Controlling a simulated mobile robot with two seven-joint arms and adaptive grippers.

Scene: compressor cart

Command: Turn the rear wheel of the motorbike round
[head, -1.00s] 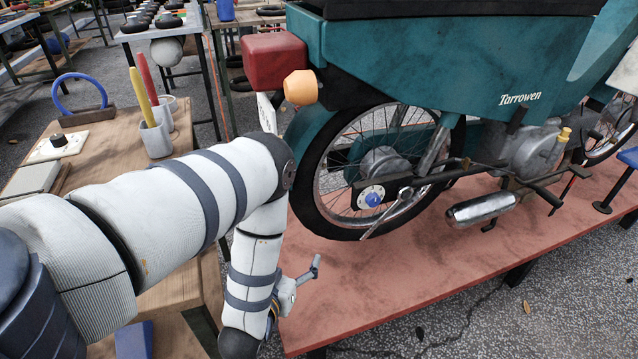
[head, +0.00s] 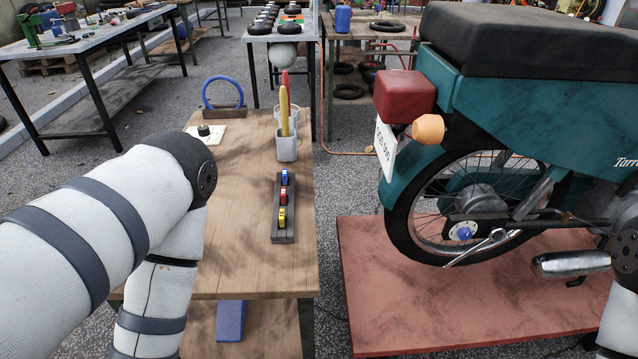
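The teal motorbike (head: 530,115) stands on a red platform (head: 400,310) at the right. Its rear wheel (head: 403,228), with a black tyre, wire spokes and a grey hub, shows below the red tail light (head: 404,94). The fender and bodywork hide the top of the wheel. My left arm comes in from the left and bends down over the wooden bench, well left of the wheel; its gripper is below the picture. Part of my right arm shows at the right edge, in front of the bike; its gripper is out of view.
A wooden bench (head: 240,255) stands left of the platform. It carries a dark rack (head: 284,235) with small coloured blocks, grey cups (head: 286,149) and a blue ring (head: 222,82) on a stand. A narrow floor gap separates bench and platform. The platform's near left part is bare.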

